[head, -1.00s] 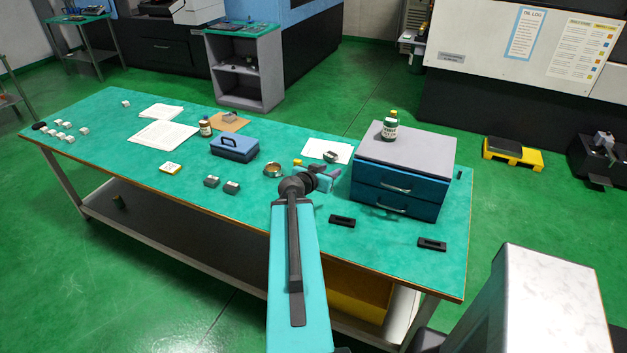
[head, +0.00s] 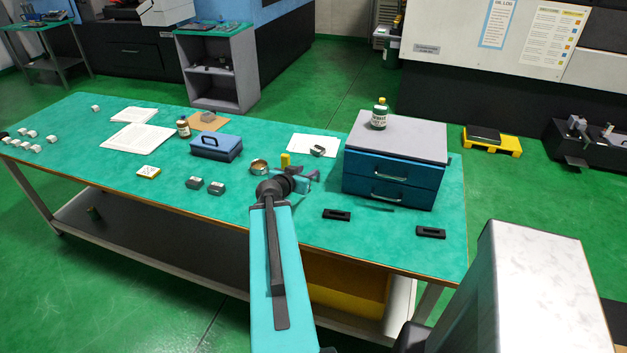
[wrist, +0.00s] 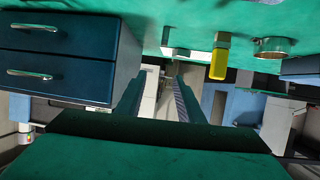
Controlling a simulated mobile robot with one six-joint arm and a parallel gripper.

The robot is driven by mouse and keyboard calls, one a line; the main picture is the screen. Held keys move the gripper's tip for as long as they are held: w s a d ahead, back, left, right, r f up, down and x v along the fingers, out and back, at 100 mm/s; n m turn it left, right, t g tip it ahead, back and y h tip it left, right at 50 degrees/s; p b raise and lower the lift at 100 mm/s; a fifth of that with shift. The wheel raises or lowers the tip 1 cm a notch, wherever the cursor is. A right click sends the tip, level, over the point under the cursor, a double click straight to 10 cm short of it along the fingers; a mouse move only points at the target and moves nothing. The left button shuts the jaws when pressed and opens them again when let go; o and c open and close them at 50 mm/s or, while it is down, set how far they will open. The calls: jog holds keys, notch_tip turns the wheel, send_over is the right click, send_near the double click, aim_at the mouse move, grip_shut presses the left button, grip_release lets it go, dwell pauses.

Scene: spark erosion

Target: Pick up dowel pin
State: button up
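I cannot make out a dowel pin for certain in either view. My gripper (head: 308,180) is at the end of my teal arm, above the green table (head: 240,205), left of the blue drawer cabinet (head: 390,178). In the wrist view my gripper (wrist: 158,82) has its two fingers apart with nothing visible between them. A yellow-ended upright item (head: 285,160) stands just behind my wrist; it also shows in the wrist view (wrist: 218,65). A round metal dish (head: 259,167) is left of it, and its contents are not clear.
A bottle (head: 379,115) stands on the cabinet. Two black slotted blocks (head: 337,215) (head: 431,232) lie near the front edge. A blue toolbox (head: 216,147), grey blocks (head: 195,183), a yellow-edged white block (head: 148,172) and papers (head: 136,138) lie leftward.

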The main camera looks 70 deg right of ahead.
jog(key=b, duration=0.4)
send_near(318, 177)
jog(key=a+r, duration=0.2)
jog(key=shift+w+r, duration=0.2)
jog(key=shift+r, duration=0.05)
jog(key=shift+w, duration=0.1)
jog(key=shift+f, duration=0.1)
jog(key=b, duration=0.1)
jog(key=d+b, duration=0.1)
jog(key=b, duration=0.1)
jog(key=shift+s+d+f, duration=0.15)
jog(key=shift+s+f, duration=0.1)
jog(key=shift+f, duration=0.15)
jog(key=shift+d+f, duration=0.1)
jog(key=shift+d, duration=0.75)
jog(key=shift+p+x, duration=0.5)
jog(key=shift+x, duration=1.8)
